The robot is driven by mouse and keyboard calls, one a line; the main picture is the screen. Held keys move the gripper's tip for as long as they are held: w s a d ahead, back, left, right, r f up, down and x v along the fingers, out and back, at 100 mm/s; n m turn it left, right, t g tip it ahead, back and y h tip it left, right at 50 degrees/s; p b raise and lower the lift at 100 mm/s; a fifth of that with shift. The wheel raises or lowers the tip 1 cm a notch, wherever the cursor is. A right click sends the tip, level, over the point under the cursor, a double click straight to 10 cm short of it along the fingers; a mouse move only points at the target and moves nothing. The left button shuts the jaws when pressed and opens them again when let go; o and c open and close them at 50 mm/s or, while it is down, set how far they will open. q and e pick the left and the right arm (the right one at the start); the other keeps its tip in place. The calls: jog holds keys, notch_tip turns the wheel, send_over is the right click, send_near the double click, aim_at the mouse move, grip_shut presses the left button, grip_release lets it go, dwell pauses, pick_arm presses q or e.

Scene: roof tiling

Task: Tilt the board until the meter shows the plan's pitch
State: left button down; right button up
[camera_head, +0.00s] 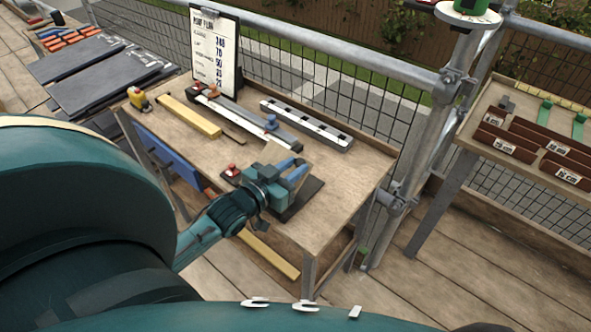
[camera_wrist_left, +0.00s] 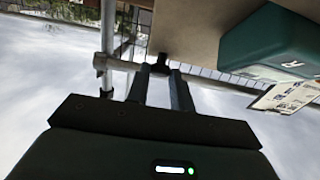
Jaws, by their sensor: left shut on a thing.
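My left gripper (camera_head: 299,168) reaches over the front right of the workbench, with its bluish fingers above a dark flat board (camera_head: 308,191). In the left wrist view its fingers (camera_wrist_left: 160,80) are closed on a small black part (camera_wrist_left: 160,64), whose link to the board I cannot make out. The arm and hand hide much of the board, so its tilt cannot be judged. The plan (camera_head: 214,50) is a clipboard standing at the bench's back, with a column of numbers. No meter reading is legible. My right gripper is not identifiable.
The workbench (camera_head: 345,190) also holds a yellow bar (camera_head: 190,116), a long grey rail (camera_head: 307,125) and a red knob (camera_head: 232,170). Scaffold posts (camera_head: 425,150) stand close on the right. A teal block lettered R (camera_wrist_left: 270,40) is near the left hand.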

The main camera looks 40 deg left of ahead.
pick_arm(q)
jog(key=c, duration=1.2)
grip_release()
jog(key=shift+c, duration=0.2)
jog(key=shift+s, duration=0.55)
jog(key=s+a+r, duration=0.1)
jog(key=s, duration=1.1)
jog(key=shift+r, duration=0.35)
